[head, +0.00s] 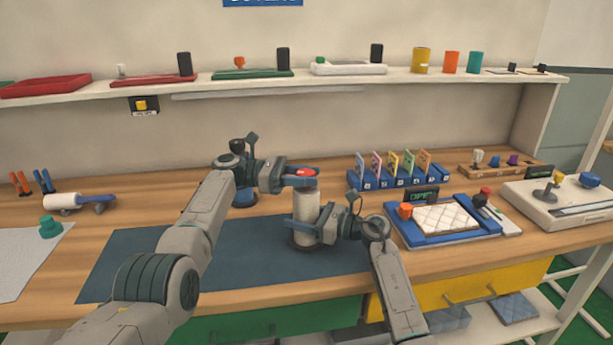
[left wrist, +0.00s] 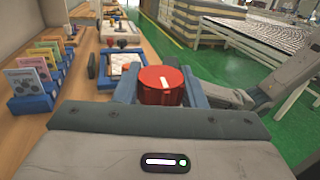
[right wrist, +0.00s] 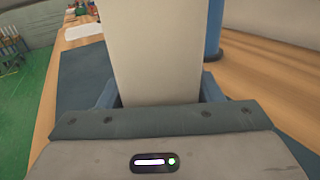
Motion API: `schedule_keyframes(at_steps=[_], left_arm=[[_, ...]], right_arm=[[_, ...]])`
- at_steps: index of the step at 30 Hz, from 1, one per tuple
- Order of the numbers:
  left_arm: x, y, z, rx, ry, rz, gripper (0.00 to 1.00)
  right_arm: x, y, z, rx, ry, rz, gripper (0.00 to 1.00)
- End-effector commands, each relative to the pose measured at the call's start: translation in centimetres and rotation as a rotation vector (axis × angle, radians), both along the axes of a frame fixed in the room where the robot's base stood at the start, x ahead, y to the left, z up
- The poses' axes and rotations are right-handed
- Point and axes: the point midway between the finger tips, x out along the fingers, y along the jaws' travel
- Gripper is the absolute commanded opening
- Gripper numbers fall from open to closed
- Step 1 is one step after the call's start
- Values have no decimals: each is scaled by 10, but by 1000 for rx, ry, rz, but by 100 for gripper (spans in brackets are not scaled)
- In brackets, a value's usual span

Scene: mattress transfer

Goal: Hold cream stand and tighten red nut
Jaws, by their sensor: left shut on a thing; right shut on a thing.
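The cream stand (head: 306,204) stands upright on a dark round base on the blue-grey mat (head: 150,262). The red nut (head: 305,172) is at its top. My left gripper (head: 302,181) is shut on the red nut; in the left wrist view the nut (left wrist: 160,86), with a white mark on top, sits between the blue fingers. My right gripper (head: 305,231) is shut on the lower part of the cream stand, which also shows in the right wrist view (right wrist: 156,50). The nut's thread and seating are hidden by the left fingers.
A blue post (right wrist: 214,30) stands close to the cream stand, mostly hidden behind my left gripper in the head view. A blue tray (head: 447,220) with a quilted pad lies to the right. A card rack (head: 398,178) is behind it. The mat's left part is clear.

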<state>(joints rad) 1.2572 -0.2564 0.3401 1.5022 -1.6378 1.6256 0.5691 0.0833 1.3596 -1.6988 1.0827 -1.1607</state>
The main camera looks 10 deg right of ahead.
Motion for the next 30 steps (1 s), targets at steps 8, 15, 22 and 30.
schedule_keyframes(at_steps=[8,15,22,30], left_arm=[[2,2,-2,3,2,7,14],[1,2,-2,2,2,4,58],[1,1,1,0,0,1,58],[2,1,41,-1,-2,1,58]], right_arm=[[-2,2,5,4,-11,7,4],[-1,1,5,4,-9,4,4],[0,1,4,4,-7,1,4],[0,0,4,4,-6,0,4]])
